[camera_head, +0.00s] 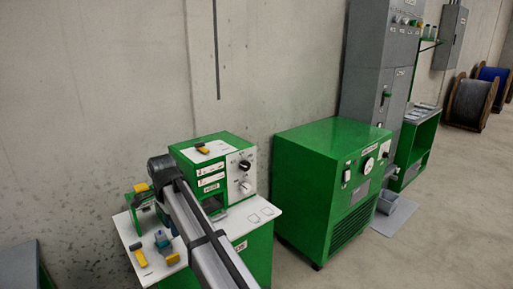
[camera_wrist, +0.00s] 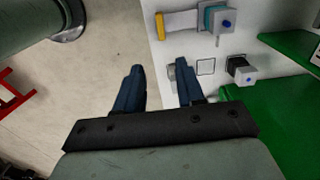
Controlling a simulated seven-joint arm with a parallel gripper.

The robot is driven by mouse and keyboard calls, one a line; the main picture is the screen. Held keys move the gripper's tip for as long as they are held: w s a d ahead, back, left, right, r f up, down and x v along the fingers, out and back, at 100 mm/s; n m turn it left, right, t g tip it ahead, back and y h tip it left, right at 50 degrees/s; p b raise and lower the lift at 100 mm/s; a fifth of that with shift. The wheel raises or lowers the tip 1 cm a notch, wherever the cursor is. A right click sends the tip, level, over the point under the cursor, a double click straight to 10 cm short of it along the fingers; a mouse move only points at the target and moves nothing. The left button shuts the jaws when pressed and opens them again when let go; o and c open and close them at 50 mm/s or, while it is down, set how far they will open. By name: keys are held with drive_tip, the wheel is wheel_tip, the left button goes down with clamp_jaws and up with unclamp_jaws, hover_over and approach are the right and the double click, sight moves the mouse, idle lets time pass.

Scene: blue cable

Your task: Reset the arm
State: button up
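My gripper (camera_wrist: 157,85) shows in the wrist view with its two dark blue fingers apart and nothing between them. It hangs over the left edge of a white bench top (camera_wrist: 170,45), with the floor under its left finger. In the head view my arm reaches over the green and white bench (camera_head: 262,222) and hides part of it; the fingers are not clear there. A green machine with dials (camera_head: 212,165) stands at the back of this bench.
Yellow-handled parts (camera_head: 138,256) and a blue-topped part (camera_head: 161,239) sit on the bench. A larger green cabinet (camera_head: 315,180) stands to its right. Farther right are grey electrical cabinets (camera_head: 370,70) and cable reels (camera_head: 468,102). Open floor (camera_head: 440,225) lies at the right.

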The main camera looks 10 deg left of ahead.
drive_tip(key=w+d+f+n, duration=0.2)
drive_tip(key=d+f, duration=0.8)
drive_tip(key=d, duration=0.3)
drive_tip(key=w+d+f+n, duration=0.1)
drive_tip(key=d+f+n, duration=0.1)
drive_tip(key=d+f, duration=0.95)
drive_tip(key=s+d+f+n, duration=0.1)
drive_tip(key=s+d+f, duration=0.25)
drive_tip(key=d, duration=0.45)
drive_tip(key=s+d+f+n, duration=0.25)
drive_tip(key=d+f, duration=0.25)
drive_tip(key=d, duration=0.3)
drive_tip(key=s+d+f+n, duration=0.1)
drive_tip(key=s+d+f, duration=0.25)
drive_tip(key=d, duration=0.45)
drive_tip(key=s+f+g, duration=0.2)
drive_tip(key=s+f, duration=0.5)
drive_tip(key=s, duration=0.3)
drive_tip(key=s+d+f+g, duration=0.1)
drive_tip(key=s+f+g, duration=0.1)
drive_tip(key=s+f, duration=0.5)
drive_tip(key=s+f+g, duration=0.2)
drive_tip(key=s+f, duration=0.5)
drive_tip(key=s, duration=0.7)
drive_tip(key=shift+d+f+g, duration=0.25)
drive_tip(key=shift+f+g, duration=0.15)
